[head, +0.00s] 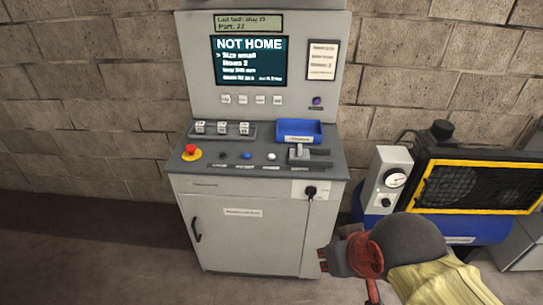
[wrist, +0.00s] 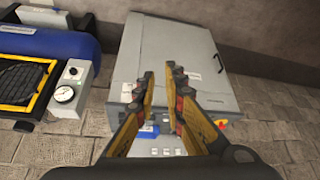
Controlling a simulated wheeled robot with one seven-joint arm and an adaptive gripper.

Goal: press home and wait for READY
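The control cabinet (head: 235,235) stands against the block wall. Its screen (head: 249,61) reads NOT HOME in large letters, with smaller lines below. On the sloped desk are a red mushroom button on a yellow base (head: 191,152), a dark button (head: 222,155), a blue button (head: 247,155) and a white button (head: 271,156). Their labels are too small to read, so I cannot tell which is home. My gripper (head: 323,260) is in front of the cabinet's lower right side, below the desk, apart from the buttons. In the wrist view my gripper (wrist: 161,75) is open and empty.
A blue tray (head: 299,132) and a grey lever (head: 306,153) are at the desk's right. Several white keys (head: 249,99) sit under the screen. A blue compressor with a yellow-framed grille (head: 478,186) and gauge stands to the right. The floor at left is clear.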

